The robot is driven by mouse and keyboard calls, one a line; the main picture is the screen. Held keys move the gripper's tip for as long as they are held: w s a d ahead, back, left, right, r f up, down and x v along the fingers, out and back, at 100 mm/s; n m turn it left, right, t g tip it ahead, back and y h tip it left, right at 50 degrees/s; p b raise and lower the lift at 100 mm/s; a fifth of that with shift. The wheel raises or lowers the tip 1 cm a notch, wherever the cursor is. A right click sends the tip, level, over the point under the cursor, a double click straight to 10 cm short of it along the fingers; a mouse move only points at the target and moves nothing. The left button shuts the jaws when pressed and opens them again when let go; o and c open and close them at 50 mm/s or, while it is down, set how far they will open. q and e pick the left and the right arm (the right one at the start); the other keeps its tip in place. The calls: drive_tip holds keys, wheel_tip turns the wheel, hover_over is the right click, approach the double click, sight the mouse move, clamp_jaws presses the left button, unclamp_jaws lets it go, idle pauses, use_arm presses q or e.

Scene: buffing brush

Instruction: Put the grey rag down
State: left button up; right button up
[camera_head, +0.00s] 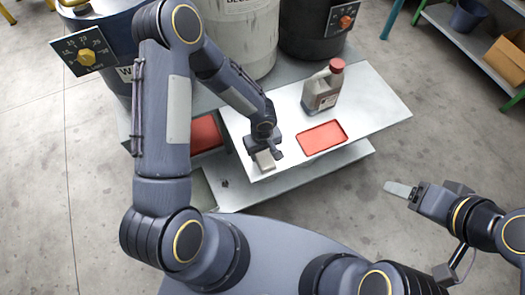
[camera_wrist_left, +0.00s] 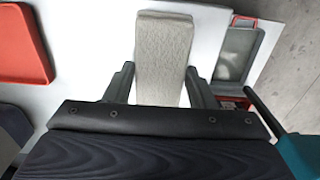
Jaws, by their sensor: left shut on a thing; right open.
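My left gripper (camera_head: 264,158) is over the front edge of the white tabletop (camera_head: 375,100). It is shut on the grey rag (camera_head: 265,160), a pale folded block. In the left wrist view the rag (camera_wrist_left: 163,55) lies between the two fingers and sticks out beyond them. I cannot tell whether its underside touches the table. My right gripper (camera_head: 400,190) is open and empty, out over the floor at the right.
A red tray (camera_head: 322,137) lies on the tabletop right of my left gripper. A grey bottle with a red cap (camera_head: 323,88) stands behind it. Large drums (camera_head: 238,40) stand at the back. A lower shelf (camera_head: 330,160) juts out in front.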

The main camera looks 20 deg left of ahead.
use_arm(q)
drive_tip(key=shift+f+b, duration=0.2)
drive_tip(key=shift+b, duration=0.1)
drive_tip(key=o, duration=1)
drive_tip(key=shift+r, duration=0.1)
drive_tip(key=shift+r+p, duration=0.45)
drive_tip(key=shift+r, duration=0.1)
wheel_tip(320, 180, up, 11)
drive_tip(key=shift+r+p, duration=0.2)
drive_tip(key=shift+p, duration=0.85)
wheel_tip(320, 180, up, 17)
drive_tip(key=m+t+h, duration=0.2)
drive_tip(key=m+t, duration=0.1)
hover_over(262, 154)
drive_tip(key=s+a, duration=0.9)
drive_tip(key=s, duration=0.1)
drive_tip(key=s+r+m+t, duration=0.1)
drive_tip(key=s, duration=0.1)
drive_tip(key=s+r+m+h, duration=0.1)
drive_tip(key=s, duration=0.1)
drive_tip(key=s+d+r+m+t, duration=0.1)
drive_tip(key=s, duration=0.1)
drive_tip(key=shift+s+r+t+h, duration=0.3)
drive_tip(key=shift+s+h, duration=0.1)
